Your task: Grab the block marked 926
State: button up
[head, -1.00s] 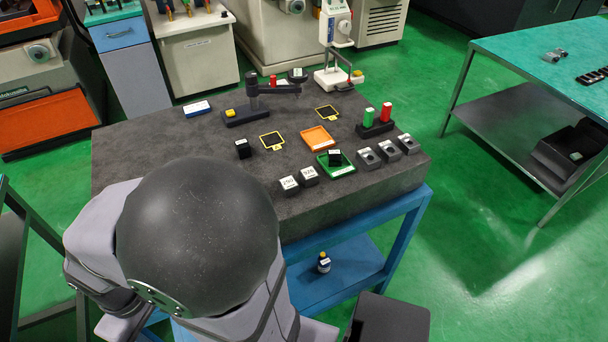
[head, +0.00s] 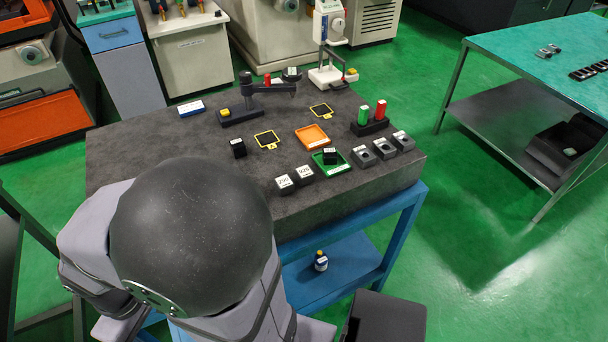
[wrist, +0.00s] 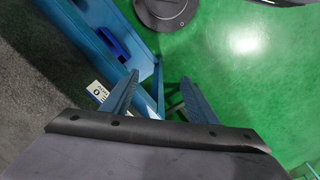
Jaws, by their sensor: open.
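Two dark blocks with white top labels stand side by side near the front edge of the dark stone table (head: 135,150) in the head view. The right block's label (head: 304,172) seems to read 926, though the print is small. The left block (head: 284,182) seems to read 290. My gripper (wrist: 158,92) is open and empty in the wrist view, its fingers pointing over the green floor beside a blue frame. In the head view my own arm hides it. Neither labelled block can be made out for certain in the wrist view.
Right of the blocks are a green tray (head: 342,165) holding a black block, an orange tray (head: 313,137) and several grey blocks (head: 383,149). Another black block (head: 238,149) stands to the left. The table's left side is clear.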

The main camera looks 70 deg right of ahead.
jog(key=n+g+h+p, duration=0.2)
jog(key=n+g+h, duration=0.25)
jog(key=h, duration=0.25)
send_near(307, 170)
jog(key=shift+g, duration=0.45)
jog(key=w+a, duration=0.2)
jog(key=a, duration=0.2)
jog(key=w+a+f, duration=0.1)
jog(key=w+a, duration=0.2)
jog(key=a, duration=0.2)
jog(key=w+a+f, duration=0.1)
jog(key=w+a, duration=0.1)
jog(key=a, duration=0.3)
jog(key=shift+w, duration=0.15)
jog(key=s+d+n+g+b, duration=0.1)
jog(key=d, duration=0.3)
jog(key=s+d+f+n+g+h+b, duration=0.1)
jog(key=s+d+n, duration=0.1)
jog(key=d, duration=0.2)
jog(key=s+d+f+n+g+h+b, duration=0.1)
jog(key=s+d+g+b, duration=0.1)
jog(key=d, duration=0.2)
jog(key=shift+s+d+f, duration=0.1)
jog(key=shift+d+f, duration=0.05)
jog(key=shift+d, duration=0.15)
jog(key=shift+s+d+n+h, duration=0.2)
jog(key=shift+d+n+h, duration=0.1)
jog(key=shift+d, duration=0.1)
jog(key=shift+p+x, duration=1.15)
jog(key=shift+x, duration=2.35)
